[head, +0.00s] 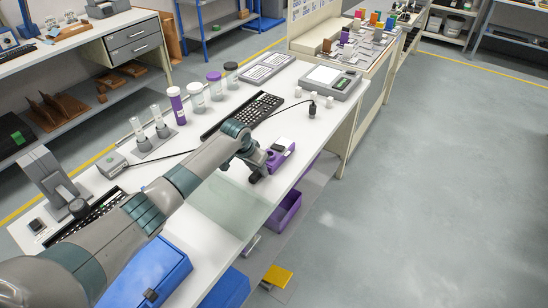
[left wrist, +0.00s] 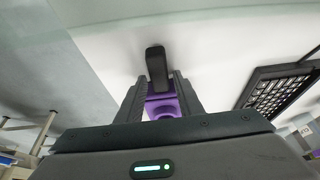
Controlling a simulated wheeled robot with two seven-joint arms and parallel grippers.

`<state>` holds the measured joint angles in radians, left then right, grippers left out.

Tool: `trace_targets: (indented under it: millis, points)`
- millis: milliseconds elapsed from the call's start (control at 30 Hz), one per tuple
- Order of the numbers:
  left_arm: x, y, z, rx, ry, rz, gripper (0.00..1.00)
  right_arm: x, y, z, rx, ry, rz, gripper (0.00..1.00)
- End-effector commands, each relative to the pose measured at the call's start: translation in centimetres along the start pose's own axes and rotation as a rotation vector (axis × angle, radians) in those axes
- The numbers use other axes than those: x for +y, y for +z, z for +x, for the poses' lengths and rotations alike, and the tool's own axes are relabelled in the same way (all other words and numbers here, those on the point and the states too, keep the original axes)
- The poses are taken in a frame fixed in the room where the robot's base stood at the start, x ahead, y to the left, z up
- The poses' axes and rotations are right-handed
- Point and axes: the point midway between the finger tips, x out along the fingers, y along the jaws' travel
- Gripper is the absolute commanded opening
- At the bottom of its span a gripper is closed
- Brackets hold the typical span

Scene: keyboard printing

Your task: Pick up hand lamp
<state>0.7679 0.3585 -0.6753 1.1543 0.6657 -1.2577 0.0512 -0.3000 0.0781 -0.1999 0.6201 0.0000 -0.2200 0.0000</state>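The likely hand lamp is a small purple item (head: 281,154) with a dark and pale top, lying on the white bench near its right edge. My left gripper (head: 260,168) is down at its near left side. In the left wrist view, the purple body (left wrist: 170,107) shows between the two fingers of my left gripper (left wrist: 161,84), with a black upright part (left wrist: 156,64) at the fingertips. The fingers stand apart, on either side of these parts; I cannot tell whether they touch. My right gripper is not in view.
A black keyboard (head: 242,115) lies behind the gripper. A small black corded device (head: 312,109) and a grey scale (head: 330,82) stand farther right. Capped bottles (head: 197,98) line the back. A blue box (head: 148,275) sits near the front, and a purple bin (head: 286,211) is below the bench.

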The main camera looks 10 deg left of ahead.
Motion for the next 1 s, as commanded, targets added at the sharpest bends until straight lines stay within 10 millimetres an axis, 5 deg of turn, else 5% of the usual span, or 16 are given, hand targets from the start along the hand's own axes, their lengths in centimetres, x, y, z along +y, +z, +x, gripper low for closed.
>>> trace_targets:
  millis: [133,567,867,1000]
  points:
    - [0.0,0.0,0.0,0.0,0.0,0.0,0.0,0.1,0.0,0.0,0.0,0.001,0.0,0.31]
    - [0.0,-0.3,-0.5,0.004,0.0,0.0,0.0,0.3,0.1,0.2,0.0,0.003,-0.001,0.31]
    - [-0.1,-1.7,-3.8,0.007,-0.001,0.001,0.0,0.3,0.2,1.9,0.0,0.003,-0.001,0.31]
    - [2.9,-2.6,-4.9,0.006,0.003,0.004,0.0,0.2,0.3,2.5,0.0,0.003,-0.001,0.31]
